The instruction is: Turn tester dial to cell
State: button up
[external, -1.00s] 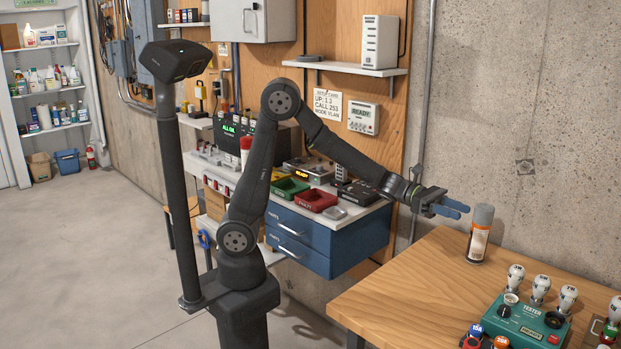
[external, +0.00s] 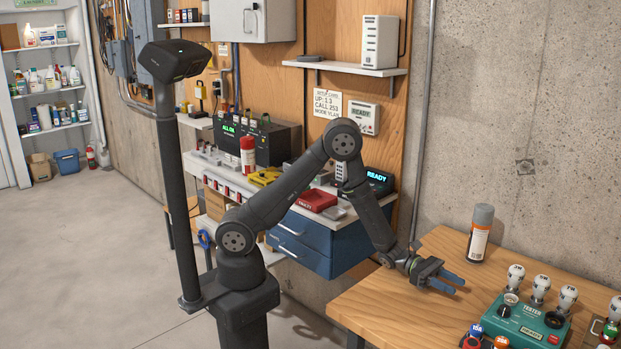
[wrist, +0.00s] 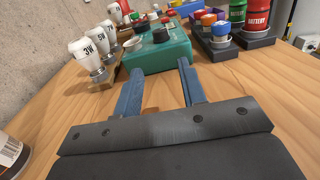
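The green tester box (external: 527,322) lies on the wooden bench at the lower right, with a black round knob (external: 555,320) and a lighter round fitting (external: 510,299) on top. The marks around the knob are too small to read, so its setting is unclear. My gripper (external: 452,282) is low over the bench, left of the tester and apart from it. In the wrist view, its two blue fingers (wrist: 161,68) are spread with nothing between them. The tester (wrist: 158,57) stands just beyond them, with the black knob (wrist: 160,35) on top.
White bulbs (wrist: 92,55) in a row stand beside the tester. A spray can (external: 480,232) stands near the wall. Bare wooden bench (external: 400,305) lies around my gripper.

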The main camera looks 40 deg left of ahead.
aim_at(501, 306)
jog(key=d, duration=1.4)
jog(key=shift+s+d, duration=0.25)
jog(key=shift+d, duration=0.1)
jog(key=c, duration=0.7)
jog(key=shift+w+m+g+y, duration=0.2)
jog(key=shift+m+g+y, duration=0.2)
jog(key=shift+m+g, duration=1.5)
jog(key=shift+n+g, duration=0.3)
jog(key=shift+g, duration=0.3)
jog(key=o, duration=0.7)
jog(key=shift+s+n+t, duration=0.1)
jog(key=shift+n+t, duration=0.2)
jog(key=shift+t, duration=0.2)
